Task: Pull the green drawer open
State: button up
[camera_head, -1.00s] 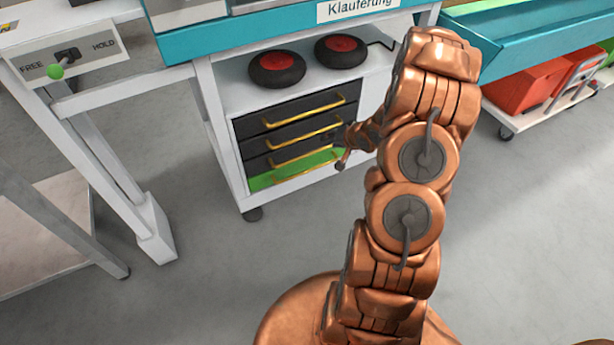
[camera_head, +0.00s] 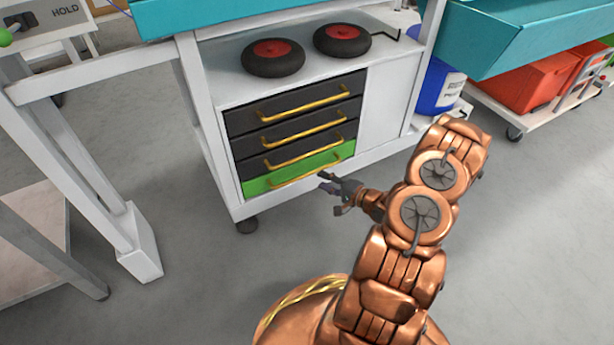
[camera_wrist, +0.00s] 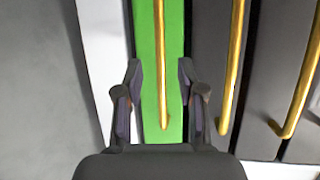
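The green drawer (camera_head: 262,184) is the lowest in a white cabinet, below several black drawers, and looks shut. Its yellow bar handle (camera_head: 297,171) runs across its front. In the wrist view the green drawer (camera_wrist: 174,42) stands vertical in the picture, with its handle (camera_wrist: 160,70) in the middle. My gripper (camera_head: 328,181) is in front of the drawer's right end. In the wrist view my gripper (camera_wrist: 160,75) is open, with its two fingers apart on either side of the handle's line. The fingers do not visibly touch the handle.
Black drawers (camera_head: 290,132) with yellow handles sit just above. Two black wheels with red hubs (camera_head: 273,57) lie on the cabinet top. A blue container (camera_head: 436,85) stands to the right. A white table leg (camera_head: 140,245) stands at left. The floor before the cabinet is clear.

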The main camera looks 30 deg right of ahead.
aim_at(309, 173)
jog(key=shift+b+x, duration=1.45)
jog(key=shift+x, duration=2.2)
jog(key=shift+c, duration=0.2)
grip_shut()
